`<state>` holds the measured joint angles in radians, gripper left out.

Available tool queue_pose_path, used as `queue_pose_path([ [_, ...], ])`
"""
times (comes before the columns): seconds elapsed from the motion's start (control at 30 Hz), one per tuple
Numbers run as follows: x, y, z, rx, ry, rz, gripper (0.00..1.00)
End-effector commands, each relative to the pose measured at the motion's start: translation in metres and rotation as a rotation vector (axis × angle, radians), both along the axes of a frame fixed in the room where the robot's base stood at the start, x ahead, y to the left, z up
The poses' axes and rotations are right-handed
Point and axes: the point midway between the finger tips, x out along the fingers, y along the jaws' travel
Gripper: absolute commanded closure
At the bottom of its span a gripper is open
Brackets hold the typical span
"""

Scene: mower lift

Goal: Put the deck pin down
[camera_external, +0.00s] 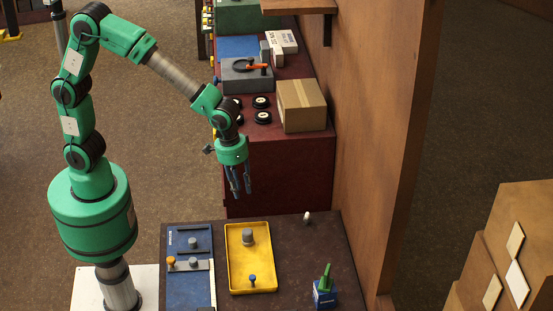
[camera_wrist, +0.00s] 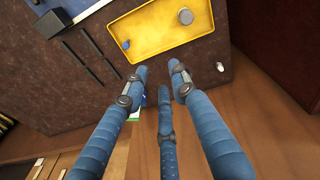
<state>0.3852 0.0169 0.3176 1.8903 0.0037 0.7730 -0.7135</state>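My gripper (camera_external: 238,192) hangs in the air above the back part of the dark table. In the wrist view its three blue fingers (camera_wrist: 158,76) are spread apart with nothing between them. A small blue-headed pin (camera_external: 252,280) stands in the yellow tray (camera_external: 235,262), near its front. That pin also shows in the wrist view (camera_wrist: 126,45), beyond the fingertips and not touched. An orange-headed pin (camera_external: 171,261) stands on the blue board (camera_external: 188,292) to the left. Which pin is the deck pin I cannot tell for certain.
A grey cylinder (camera_external: 248,236) stands in the tray's back part. A small white object (camera_external: 307,217) sits near the table's back right. A blue box with a green top (camera_external: 325,292) is at front right. A brown wall (camera_external: 355,150) rises at the right.

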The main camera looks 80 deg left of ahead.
Motion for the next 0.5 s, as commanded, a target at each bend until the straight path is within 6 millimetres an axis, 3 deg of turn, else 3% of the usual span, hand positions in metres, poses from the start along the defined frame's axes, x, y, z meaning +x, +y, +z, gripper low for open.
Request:
queue_pose_path([
  [0.03,-0.006,0.014,0.017,-0.004,-0.018,-0.008,0.73],
  [0.2,-0.031,0.054,0.061,-0.003,-0.067,-0.049,0.73],
  [0.5,-0.089,0.12,0.12,0.014,-0.155,-0.122,0.73],
])
